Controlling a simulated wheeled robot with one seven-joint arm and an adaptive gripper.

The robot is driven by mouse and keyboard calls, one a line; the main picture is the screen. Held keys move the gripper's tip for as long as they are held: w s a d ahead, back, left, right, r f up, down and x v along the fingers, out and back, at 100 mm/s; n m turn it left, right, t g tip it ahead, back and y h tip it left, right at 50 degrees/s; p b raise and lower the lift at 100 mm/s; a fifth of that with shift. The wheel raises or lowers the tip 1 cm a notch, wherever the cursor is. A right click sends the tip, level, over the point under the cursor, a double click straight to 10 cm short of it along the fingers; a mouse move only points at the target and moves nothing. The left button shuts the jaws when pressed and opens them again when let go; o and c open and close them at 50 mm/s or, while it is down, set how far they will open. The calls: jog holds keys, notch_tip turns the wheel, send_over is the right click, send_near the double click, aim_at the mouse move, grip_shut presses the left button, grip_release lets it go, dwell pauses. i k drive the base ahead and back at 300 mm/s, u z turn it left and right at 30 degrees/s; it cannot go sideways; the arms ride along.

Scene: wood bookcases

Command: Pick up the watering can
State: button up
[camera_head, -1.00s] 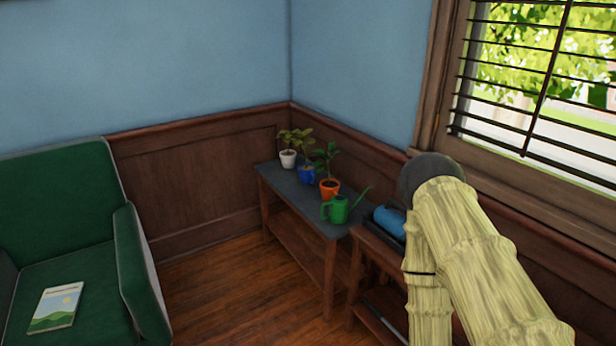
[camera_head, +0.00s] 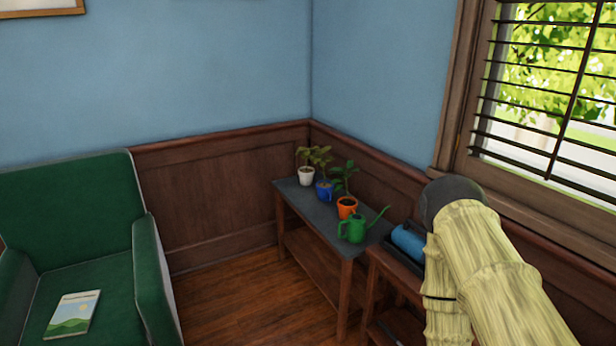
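The green watering can (camera_head: 356,231) stands upright on the near end of a dark-topped side table (camera_head: 318,216) by the wall below the window. Its spout points up to the right. My arm crosses the right of the view, well to the right of the can. My gripper's fingers do not show.
An orange pot (camera_head: 347,208), a blue pot (camera_head: 324,190) and a white pot (camera_head: 306,175), each with a plant, stand behind the can. A blue object (camera_head: 408,241) lies right of it. A green armchair (camera_head: 78,215) holding a book (camera_head: 71,314) stands left. Wood floor (camera_head: 235,292) lies clear between.

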aim_at(356, 223)
jog(key=k, duration=0.45)
jog(key=z, duration=0.25)
jog(key=i, duration=1)
jog(key=u, duration=0.85)
jog(key=i, duration=0.3)
jog(key=u, duration=0.25)
